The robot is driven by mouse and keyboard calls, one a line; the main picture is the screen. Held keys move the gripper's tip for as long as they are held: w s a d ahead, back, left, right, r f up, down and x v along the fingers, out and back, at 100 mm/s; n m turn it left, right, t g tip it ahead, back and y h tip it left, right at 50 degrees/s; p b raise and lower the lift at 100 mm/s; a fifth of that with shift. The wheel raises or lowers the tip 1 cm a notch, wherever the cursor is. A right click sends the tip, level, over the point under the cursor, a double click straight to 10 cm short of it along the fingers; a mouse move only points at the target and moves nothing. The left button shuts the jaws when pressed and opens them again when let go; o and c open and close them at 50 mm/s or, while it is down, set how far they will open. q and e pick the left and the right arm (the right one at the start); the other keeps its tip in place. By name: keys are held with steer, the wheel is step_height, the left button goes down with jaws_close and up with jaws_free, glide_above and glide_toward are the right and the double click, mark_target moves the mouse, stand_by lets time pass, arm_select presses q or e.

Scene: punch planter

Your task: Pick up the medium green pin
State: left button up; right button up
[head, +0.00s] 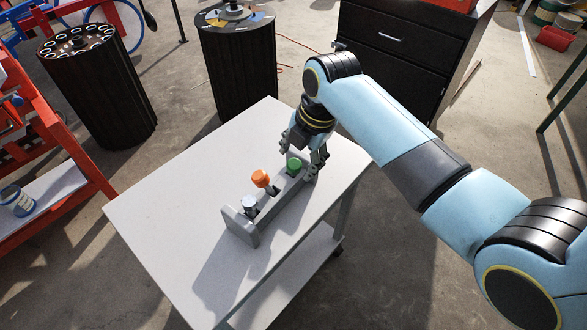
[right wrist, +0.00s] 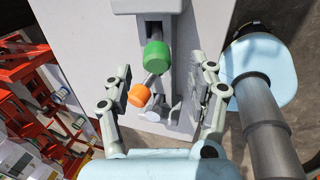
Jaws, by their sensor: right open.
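The green pin (head: 294,164) stands in a grey holder (head: 241,228) on the white table, at the end nearest my right gripper. An orange pin (head: 260,178) leans in the middle of the holder, and a pale silver pin (head: 249,202) stands towards the near end. My right gripper (head: 304,153) is open at the holder's far end, close to the green pin. In the right wrist view the green pin (right wrist: 156,56) lies between the lines of the open fingers (right wrist: 160,98), not gripped. The orange pin (right wrist: 139,95) is also between them. My left gripper is not in view.
The white table (head: 160,210) has free room left of the holder. Two dark ribbed drums (head: 105,100) and (head: 240,65) stand behind it. A black drawer cabinet (head: 390,70) is at the back, and an orange-red frame (head: 60,120) stands at the left.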

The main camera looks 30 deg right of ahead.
mark_target(296, 162)
steer(key=x, duration=0.5)
steer(key=shift+w+d+b, duration=0.15)
steer(key=shift+w+b, duration=0.1)
steer(key=shift+b, duration=0.15)
steer(key=shift+r, duration=0.1)
jaws_close()
